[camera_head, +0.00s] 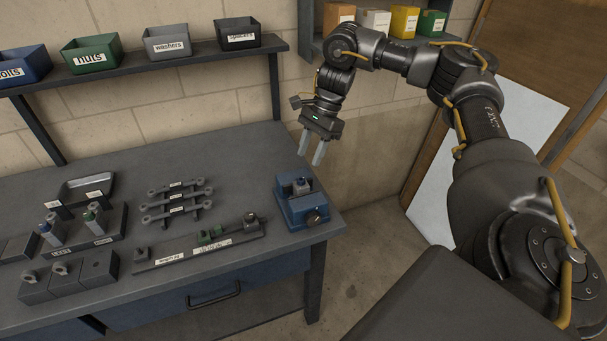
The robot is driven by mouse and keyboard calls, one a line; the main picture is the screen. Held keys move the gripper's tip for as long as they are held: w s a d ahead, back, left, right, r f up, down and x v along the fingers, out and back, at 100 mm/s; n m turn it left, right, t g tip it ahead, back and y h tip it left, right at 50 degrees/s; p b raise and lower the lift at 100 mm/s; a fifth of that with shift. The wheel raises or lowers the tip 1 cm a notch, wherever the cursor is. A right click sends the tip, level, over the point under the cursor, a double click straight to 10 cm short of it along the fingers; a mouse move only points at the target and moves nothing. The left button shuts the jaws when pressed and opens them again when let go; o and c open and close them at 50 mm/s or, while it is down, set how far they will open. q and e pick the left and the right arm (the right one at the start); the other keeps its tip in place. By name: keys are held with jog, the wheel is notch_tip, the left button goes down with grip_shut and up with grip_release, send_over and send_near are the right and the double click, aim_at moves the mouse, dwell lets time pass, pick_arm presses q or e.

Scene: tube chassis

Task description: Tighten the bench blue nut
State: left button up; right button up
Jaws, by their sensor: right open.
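A blue bench vise (300,207) stands at the right end of the grey workbench. A small grey piece with a dark bluish top (301,186) sits in its jaws. It may carry the blue nut, but it is too small to tell. My right gripper (311,156) is open and empty, fingers pointing down, above and behind the vise and apart from it. My left gripper is not in view.
Wrench-like bars (180,200) lie on a rack mid-bench. A long board (195,249) with small green parts lies in front. A metal tray (86,189) and grey blocks (68,279) are at left. Labelled bins (92,54) line the shelf. The bench behind the bars is clear.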

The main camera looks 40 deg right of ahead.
aim_at(302, 179)
jog(key=p+x, duration=0.1)
jog(key=x, duration=0.4)
jog(key=shift+d+f, duration=0.1)
jog(key=shift+f, duration=0.35)
jog(key=shift+a+f, duration=0.3)
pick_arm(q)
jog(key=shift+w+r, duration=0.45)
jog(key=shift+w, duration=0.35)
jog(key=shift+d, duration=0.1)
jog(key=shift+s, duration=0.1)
pick_arm(e)
grip_shut()
